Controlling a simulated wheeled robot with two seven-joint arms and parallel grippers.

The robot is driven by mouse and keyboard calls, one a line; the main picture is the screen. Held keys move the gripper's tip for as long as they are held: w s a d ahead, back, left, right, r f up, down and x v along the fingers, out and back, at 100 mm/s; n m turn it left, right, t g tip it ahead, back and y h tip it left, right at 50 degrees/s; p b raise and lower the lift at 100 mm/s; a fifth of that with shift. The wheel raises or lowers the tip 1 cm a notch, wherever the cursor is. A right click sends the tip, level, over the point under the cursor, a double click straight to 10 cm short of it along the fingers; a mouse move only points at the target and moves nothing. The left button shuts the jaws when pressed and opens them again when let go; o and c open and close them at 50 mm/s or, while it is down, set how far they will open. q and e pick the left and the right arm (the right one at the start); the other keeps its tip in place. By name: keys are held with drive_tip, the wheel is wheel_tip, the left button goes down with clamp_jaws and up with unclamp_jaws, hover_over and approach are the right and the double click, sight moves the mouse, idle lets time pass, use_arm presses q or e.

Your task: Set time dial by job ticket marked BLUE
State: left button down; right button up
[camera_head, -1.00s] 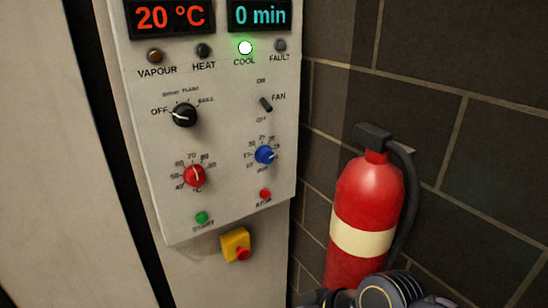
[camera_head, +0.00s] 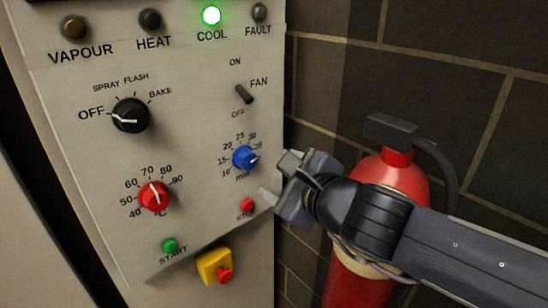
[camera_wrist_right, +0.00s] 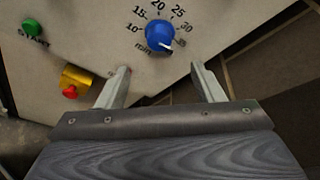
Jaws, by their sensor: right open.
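The blue time dial (camera_head: 245,158) sits on the control panel (camera_head: 190,185), with a scale marked 10 to 35 and "min". Its white pointer is turned to the right, near or just past the 35 end. In the right wrist view the dial (camera_wrist_right: 160,33) is ahead of the fingertips, its pointer at lower right. My right gripper (camera_head: 277,176) is open and empty, just right of the dial and apart from it; its two fingers also show in the wrist view (camera_wrist_right: 160,70). No job ticket is in view. My left gripper is not in view.
Close by are the red temperature dial (camera_head: 155,196), the black mode knob (camera_head: 130,115), the fan switch (camera_head: 244,94), the red stop button (camera_head: 247,205), the green start button (camera_head: 170,245) and a yellow-red emergency stop (camera_head: 214,267). A fire extinguisher (camera_head: 392,172) stands behind my right arm.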

sight(249, 163)
drive_tip(key=b+x, duration=0.4)
drive_tip(key=x, duration=0.7)
drive_tip(key=shift+s, duration=0.15)
drive_tip(key=shift+w+a+f, duration=0.1)
drive_tip(key=shift+w+a, duration=0.15)
drive_tip(key=shift+w, duration=0.15)
drive_tip(key=shift+f, duration=0.15)
drive_tip(key=c, duration=0.9)
drive_tip(key=shift+o, duration=0.2)
